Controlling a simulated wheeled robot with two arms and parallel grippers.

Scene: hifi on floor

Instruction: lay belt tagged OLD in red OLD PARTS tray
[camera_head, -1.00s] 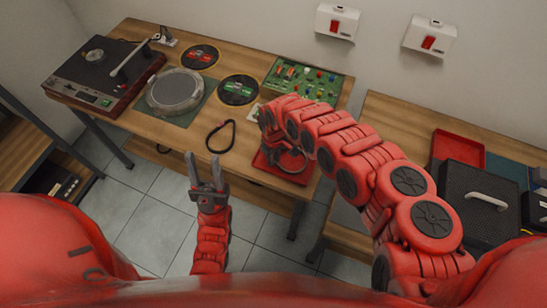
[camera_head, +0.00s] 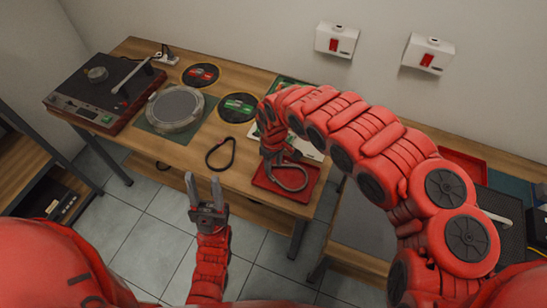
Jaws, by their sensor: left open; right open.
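A grey belt loop (camera_head: 303,184) lies in a small red tray (camera_head: 270,186) at the front right of the wooden bench. No writing on the belt or tray can be read. My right gripper (camera_head: 284,160) is over the back of this tray, just above the belt; its fingers are open but small and partly hidden by its arm. A black belt loop (camera_head: 220,154) lies on bare wood left of the tray. My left gripper (camera_head: 205,190) is open, empty and pointing up, in front of the bench edge.
A turntable (camera_head: 105,90) stands at the far left. A round platter (camera_head: 174,108) sits on a green mat, with two dark discs (camera_head: 201,74) (camera_head: 238,107) beside it. A green board is partly hidden behind my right arm. Another red tray (camera_head: 464,160) shows on the right bench.

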